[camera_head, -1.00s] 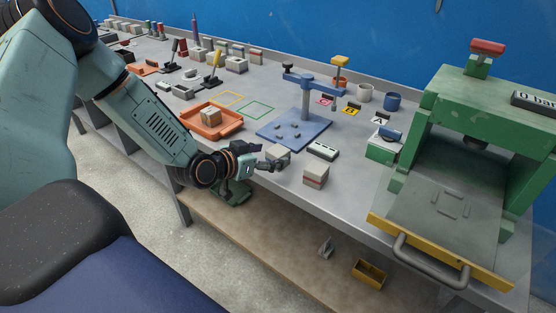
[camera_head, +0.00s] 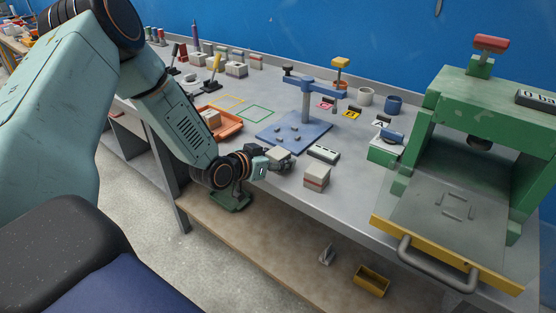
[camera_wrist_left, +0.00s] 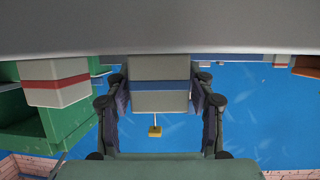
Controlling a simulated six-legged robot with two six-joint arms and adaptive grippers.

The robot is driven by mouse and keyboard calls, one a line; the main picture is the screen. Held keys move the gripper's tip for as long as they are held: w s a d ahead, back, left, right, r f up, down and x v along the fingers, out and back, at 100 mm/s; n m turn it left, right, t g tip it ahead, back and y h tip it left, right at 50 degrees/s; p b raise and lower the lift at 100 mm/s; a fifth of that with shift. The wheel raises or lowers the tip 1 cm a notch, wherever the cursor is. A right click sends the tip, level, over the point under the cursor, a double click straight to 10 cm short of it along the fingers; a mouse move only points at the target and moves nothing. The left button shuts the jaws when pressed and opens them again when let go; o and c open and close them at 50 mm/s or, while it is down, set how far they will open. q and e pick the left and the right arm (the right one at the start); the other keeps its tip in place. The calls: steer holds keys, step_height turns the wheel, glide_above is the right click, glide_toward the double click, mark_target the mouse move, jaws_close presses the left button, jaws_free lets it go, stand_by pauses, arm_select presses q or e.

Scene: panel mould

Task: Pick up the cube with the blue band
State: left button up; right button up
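The cube with the blue band (camera_wrist_left: 160,87) is pale grey and sits between the two fingers of my left gripper in the left wrist view. The finger pads lie against its two sides, with no clear gap. In the head view the cube (camera_head: 279,155) is on the bench near its front edge, partly hidden by my left gripper (camera_head: 283,164). I see no clear gap under it. A similar cube with a red band (camera_head: 317,178) stands to the right; it also shows in the left wrist view (camera_wrist_left: 55,82). My right gripper is not in view.
A blue plate with a post (camera_head: 294,132) is behind the cube, and a dark-and-white block (camera_head: 323,154) is beside it. An orange tray (camera_head: 229,127) lies to the left. A green press (camera_head: 490,105) stands at the right.

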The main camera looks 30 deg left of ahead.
arm_select(q)
steer(key=c, duration=0.8)
steer(key=shift+r, duration=0.1)
